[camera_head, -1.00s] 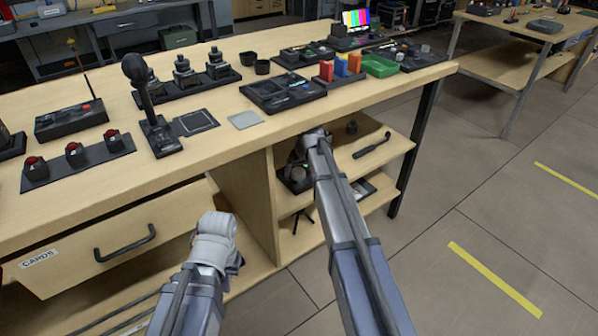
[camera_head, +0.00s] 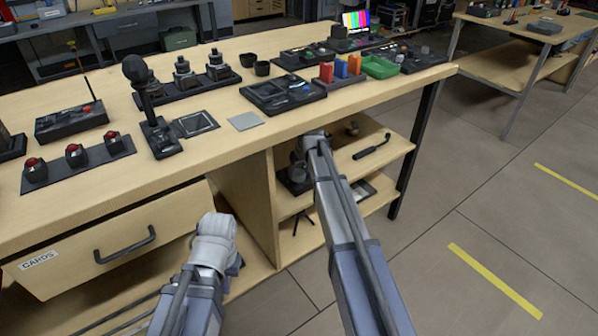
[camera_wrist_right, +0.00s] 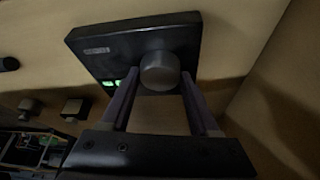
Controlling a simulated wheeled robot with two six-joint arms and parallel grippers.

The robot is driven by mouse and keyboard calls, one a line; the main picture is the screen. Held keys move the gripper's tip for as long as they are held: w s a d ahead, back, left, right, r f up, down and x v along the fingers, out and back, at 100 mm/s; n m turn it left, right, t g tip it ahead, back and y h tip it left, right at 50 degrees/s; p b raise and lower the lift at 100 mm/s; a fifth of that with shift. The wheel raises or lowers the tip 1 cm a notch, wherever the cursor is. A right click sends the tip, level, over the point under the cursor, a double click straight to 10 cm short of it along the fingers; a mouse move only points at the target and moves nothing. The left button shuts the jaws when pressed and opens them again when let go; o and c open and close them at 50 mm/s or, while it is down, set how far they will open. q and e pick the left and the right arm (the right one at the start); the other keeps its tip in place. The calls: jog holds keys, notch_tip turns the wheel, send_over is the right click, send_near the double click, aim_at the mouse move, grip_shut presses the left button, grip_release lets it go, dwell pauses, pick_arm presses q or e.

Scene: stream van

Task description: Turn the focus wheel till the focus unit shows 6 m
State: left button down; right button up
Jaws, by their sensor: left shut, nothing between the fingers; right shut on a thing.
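The focus unit (camera_wrist_right: 125,45) is a dark box seen close up in the right wrist view, tilted in the picture. Its focus wheel (camera_wrist_right: 160,70) is a round grey knob on the side facing the camera. My right gripper (camera_wrist_right: 160,77) is shut on the wheel, one finger on each side. A small green display (camera_wrist_right: 115,82) glows beside the left finger, partly hidden by it; I cannot read its value. In the head view my right gripper (camera_head: 314,139) is at the shelf opening under the bench top. My left gripper (camera_head: 216,228) is shut and empty before the drawer.
The bench top (camera_head: 215,145) overhangs the shelf and carries several devices and trays. A drawer (camera_head: 120,245) labelled CARDS is beside my left gripper. A black-handled tool (camera_head: 371,147) lies on the shelf (camera_head: 345,162). Two small knobs (camera_wrist_right: 72,107) show left of the unit in the wrist view.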

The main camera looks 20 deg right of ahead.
jog(key=shift+a+m+h, duration=0.1)
jog(key=shift+m+h, duration=0.45)
jog(key=shift+m, duration=0.8)
jog(key=shift+a+m+h, duration=0.1)
jog(key=shift+m+h, duration=0.45)
jog(key=shift+m, duration=0.8)
jog(key=o, duration=1.4)
jog(key=shift+d, duration=0.1)
